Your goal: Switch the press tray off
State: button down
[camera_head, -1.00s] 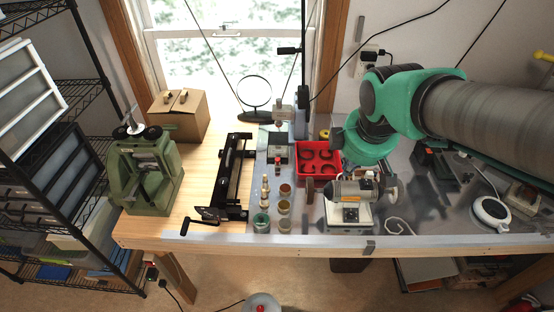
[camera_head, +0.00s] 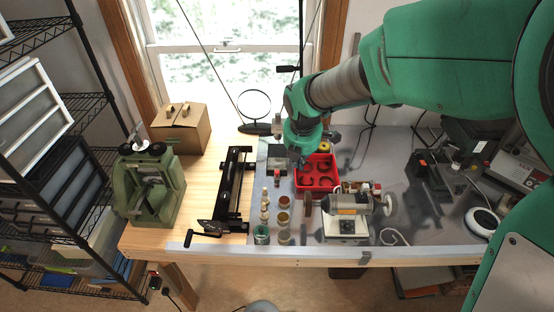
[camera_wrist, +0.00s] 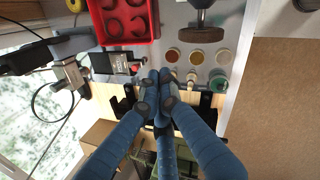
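The small press (camera_head: 277,151) stands on the metal part of the bench, left of the red bin, with its upper part partly hidden behind my arm in the head view. A small red switch (camera_head: 277,172) is at its front; whether it is on or off I cannot tell. In the wrist view the press tray (camera_wrist: 112,63) lies left of my fingertips, with the red switch (camera_wrist: 135,68) at its right end. My gripper (camera_wrist: 159,78) has its blue fingertips together, with nothing seen between them. In the head view my gripper (camera_head: 300,161) is just right of the press, apart from the switch.
Small jars (camera_head: 283,202) and pale turned pieces (camera_head: 265,205) stand in front of the press.

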jog(key=w+a+f+n+p, duration=0.3)
jog(key=w+a+f+n, duration=0.2)
jog(key=a+f+n, duration=0.3)
jog(key=shift+w+a+f+n+g, duration=0.25)
jog(key=shift+w+f+n+g, duration=0.05)
jog(key=shift+w+f, duration=0.1)
jog(key=b+x, duration=0.1)
jog(key=x, duration=0.9)
jog(key=shift+d, duration=0.1)
jog(key=shift+w+d+f, duration=0.15)
jog(key=shift+w+f, duration=0.05)
jog(key=shift+w, duration=0.75)
jog(key=shift+w+d+f+b, duration=0.15)
jog(key=shift+w+b, duration=0.15)
jog(key=shift+w, duration=0.7)
jog(key=shift+w+p, duration=0.35)
jog(key=shift+w, duration=0.15)
jog(key=p, duration=0.4)
send_near(278, 163)
jog(key=x, duration=0.5)
jog(key=shift+w, duration=0.1)
